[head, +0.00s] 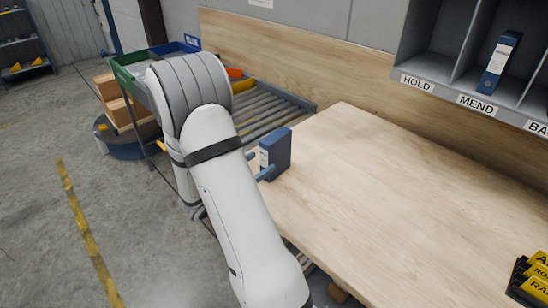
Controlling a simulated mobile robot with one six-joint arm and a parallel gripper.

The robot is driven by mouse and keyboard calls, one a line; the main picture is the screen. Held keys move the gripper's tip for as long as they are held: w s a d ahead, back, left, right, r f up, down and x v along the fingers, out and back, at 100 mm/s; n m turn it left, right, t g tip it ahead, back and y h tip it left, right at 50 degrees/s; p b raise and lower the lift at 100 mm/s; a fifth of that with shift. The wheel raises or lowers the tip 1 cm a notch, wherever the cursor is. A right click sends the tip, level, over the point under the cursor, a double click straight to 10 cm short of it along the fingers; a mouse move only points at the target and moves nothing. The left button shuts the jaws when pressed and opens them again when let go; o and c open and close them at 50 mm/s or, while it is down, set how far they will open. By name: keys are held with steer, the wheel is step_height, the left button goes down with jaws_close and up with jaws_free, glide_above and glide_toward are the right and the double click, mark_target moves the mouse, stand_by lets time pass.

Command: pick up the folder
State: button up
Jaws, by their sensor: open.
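A blue folder (279,150) with a white label on its spine stands upright at the left edge of the wooden table. My gripper (259,164) is at its left side, mostly hidden behind my white arm. Its blue fingertips show close to the folder's spine, and the jaws are open. I cannot tell whether the fingers touch the folder. A second blue folder (501,60) with a white label stands, leaning a little, in the shelf compartment labelled MEND.
The grey shelf (431,67) has compartments labelled HOLD and MEND. The table (390,190) is clear in the middle. Black holders with yellow labels (532,277) stand at its right front. A roller conveyor (270,108), a green-edged tote (128,72) and cardboard boxes (112,100) are at the left.

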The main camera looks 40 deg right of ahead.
mark_target(272, 151)
steer(key=shift+w+f+n+t, duration=0.3)
steer(key=shift+w+f+t, duration=0.1)
steer(key=shift+w+d, duration=0.15)
steer(key=shift+d, duration=0.05)
steer(key=d+p, duration=0.1)
steer(key=d, duration=0.2)
steer(key=w+d+p, duration=0.1)
steer(key=d, duration=0.3)
steer(key=shift+w+d+r, duration=0.1)
steer(key=shift+w, duration=0.1)
steer(key=c, duration=1.2)
